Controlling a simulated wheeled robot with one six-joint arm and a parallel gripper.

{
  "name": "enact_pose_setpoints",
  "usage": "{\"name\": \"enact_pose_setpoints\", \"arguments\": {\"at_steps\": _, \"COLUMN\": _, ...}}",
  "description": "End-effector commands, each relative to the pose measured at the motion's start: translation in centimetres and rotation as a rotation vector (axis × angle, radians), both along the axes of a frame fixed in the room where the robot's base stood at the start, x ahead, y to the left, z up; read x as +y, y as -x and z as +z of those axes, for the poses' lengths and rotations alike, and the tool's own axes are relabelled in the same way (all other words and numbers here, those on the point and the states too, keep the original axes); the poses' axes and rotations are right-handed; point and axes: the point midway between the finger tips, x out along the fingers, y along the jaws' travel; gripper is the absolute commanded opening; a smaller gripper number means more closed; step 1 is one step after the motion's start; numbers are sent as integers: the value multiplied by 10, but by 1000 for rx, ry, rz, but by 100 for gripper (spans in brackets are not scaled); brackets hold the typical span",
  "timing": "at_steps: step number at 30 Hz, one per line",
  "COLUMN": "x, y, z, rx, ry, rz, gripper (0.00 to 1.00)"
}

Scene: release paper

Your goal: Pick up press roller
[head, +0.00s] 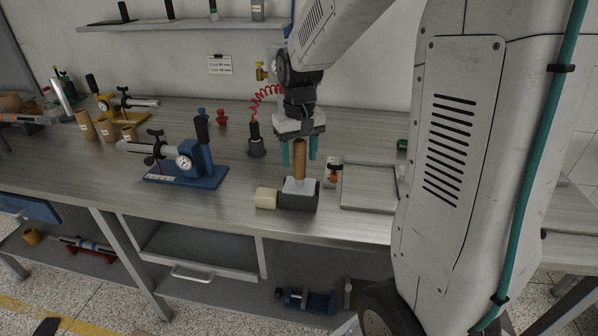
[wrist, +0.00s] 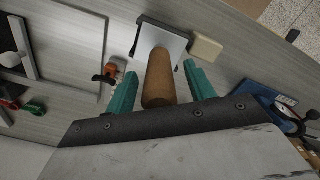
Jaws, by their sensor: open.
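The press roller (head: 298,197) stands on the bench near its front edge, with a dark roller, a light grey bracket and an upright brown wooden handle. In the wrist view its brown handle (wrist: 159,80) points toward the camera. My gripper (head: 299,161) is open above the roller, teal fingers pointing down. The handle stands between the two fingers, with gaps showing on both sides in the wrist view. The dark roller is mostly hidden under the bracket there.
A cream block (head: 265,198) sits against the roller's left. A small orange-and-black item (head: 333,171) and a flat grey tray (head: 369,188) lie to the right. A blue gauge stand (head: 187,166) is at left.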

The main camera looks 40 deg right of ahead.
Motion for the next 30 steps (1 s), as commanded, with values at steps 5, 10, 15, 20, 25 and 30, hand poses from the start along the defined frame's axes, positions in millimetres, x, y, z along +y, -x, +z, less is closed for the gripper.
{"name": "enact_pose_setpoints", "arguments": {"at_steps": 5, "x": 0, "y": 0, "z": -5, "rx": -2, "ry": 0, "rz": -1, "gripper": 54}}
{"name": "enact_pose_setpoints", "arguments": {"at_steps": 10, "x": -1, "y": 0, "z": -5, "rx": -2, "ry": 0, "rz": -1, "gripper": 43}}
{"name": "enact_pose_setpoints", "arguments": {"at_steps": 15, "x": -1, "y": 0, "z": -5, "rx": -2, "ry": 0, "rz": -1, "gripper": 0}}
{"name": "enact_pose_setpoints", "arguments": {"at_steps": 20, "x": -1, "y": 0, "z": -5, "rx": -2, "ry": 0, "rz": -1, "gripper": 0}}
{"name": "enact_pose_setpoints", "arguments": {"at_steps": 25, "x": -1, "y": -1, "z": 2, "rx": -4, "ry": 1, "rz": -1, "gripper": 0}}
{"name": "enact_pose_setpoints", "arguments": {"at_steps": 30, "x": -1, "y": -1, "z": 31, "rx": -8, "ry": 2, "rz": -1, "gripper": 0}}
